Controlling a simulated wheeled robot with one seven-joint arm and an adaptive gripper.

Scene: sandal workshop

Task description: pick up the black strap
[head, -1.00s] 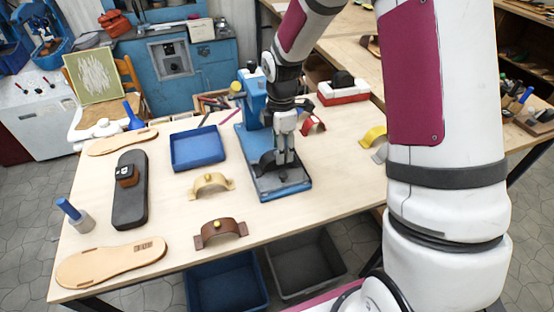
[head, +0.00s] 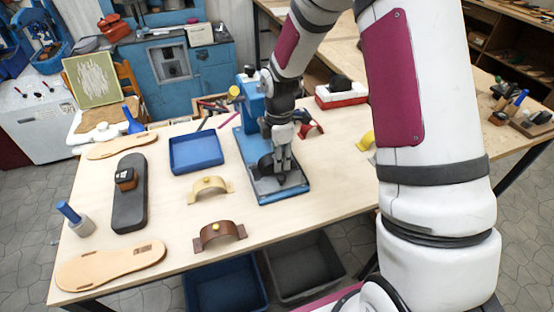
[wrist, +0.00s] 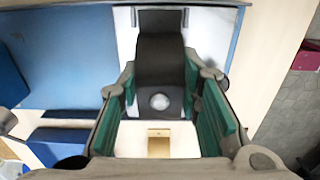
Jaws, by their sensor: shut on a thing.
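The black strap (wrist: 158,62) is arched, with a round silver stud. In the wrist view it runs between my two green-padded fingers. In the head view the strap (head: 266,167) is on the plate of the blue press (head: 292,190), partly hidden by my fingers. My gripper (head: 281,172) points down over the plate. It is shut on the strap, with one finger on each side; it also shows in the wrist view (wrist: 160,118). I cannot tell whether the strap still touches the plate.
A blue tray (head: 196,154), a tan strap (head: 210,190) and a brown strap (head: 219,234) lie left of the press. A red strap (head: 310,130) lies behind my gripper. A dark sole (head: 130,205) and tan soles (head: 110,266) lie farther left.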

